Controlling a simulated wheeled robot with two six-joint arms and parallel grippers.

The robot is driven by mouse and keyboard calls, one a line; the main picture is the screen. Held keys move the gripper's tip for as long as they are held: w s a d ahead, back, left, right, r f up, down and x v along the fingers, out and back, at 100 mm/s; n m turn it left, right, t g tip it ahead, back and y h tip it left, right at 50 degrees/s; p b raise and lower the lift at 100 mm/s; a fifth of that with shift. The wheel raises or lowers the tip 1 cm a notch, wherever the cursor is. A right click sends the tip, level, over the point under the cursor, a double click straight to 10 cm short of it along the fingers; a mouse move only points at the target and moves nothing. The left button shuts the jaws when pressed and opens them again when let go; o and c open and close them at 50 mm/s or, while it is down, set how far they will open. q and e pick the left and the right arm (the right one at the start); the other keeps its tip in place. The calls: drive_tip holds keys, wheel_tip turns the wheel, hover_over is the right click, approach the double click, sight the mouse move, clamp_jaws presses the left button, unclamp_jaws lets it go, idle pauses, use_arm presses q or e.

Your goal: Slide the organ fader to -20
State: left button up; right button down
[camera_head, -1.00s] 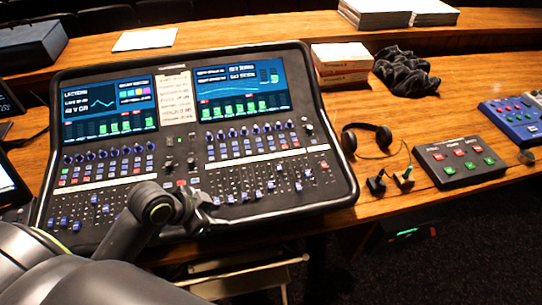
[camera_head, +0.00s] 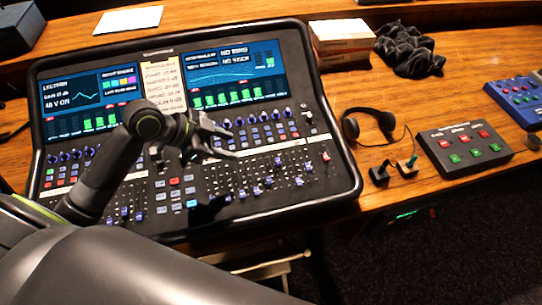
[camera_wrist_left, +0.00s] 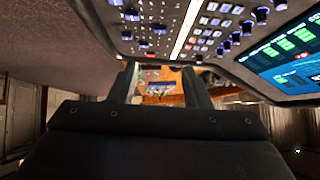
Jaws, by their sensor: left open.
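The mixing desk (camera_head: 345,178) is black, with two lit screens, rows of knobs and buttons, and faders along its near part. Blue fader caps (camera_head: 256,191) stand at differing heights in the right bank. Labels are too small to tell which is the organ fader. My left gripper (camera_head: 234,143) is open and empty above the desk's middle, over the button rows beyond the right faders. In the left wrist view its two fingers (camera_wrist_left: 158,76) stand apart with nothing between them. Some blue caps (camera_wrist_left: 131,15) show at that view's top. My arm hides part of the left bank.
A headset (camera_head: 380,120), two small plugs (camera_head: 393,170) and a grey button box (camera_head: 464,149) lie right of the desk. Small boxes (camera_head: 343,42) and a dark crumpled cloth (camera_head: 408,50) lie behind. A blue device (camera_head: 518,102) sits farther right.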

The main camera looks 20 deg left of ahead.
sight(277, 161)
use_arm(q)
drive_tip(key=p+x, duration=0.2)
drive_tip(key=x, duration=1.4)
drive_tip(key=shift+w+d+f, duration=0.1)
drive_tip(key=shift+w+d, duration=0.05)
drive_tip(key=shift+d, duration=0.1)
clamp_jaws()
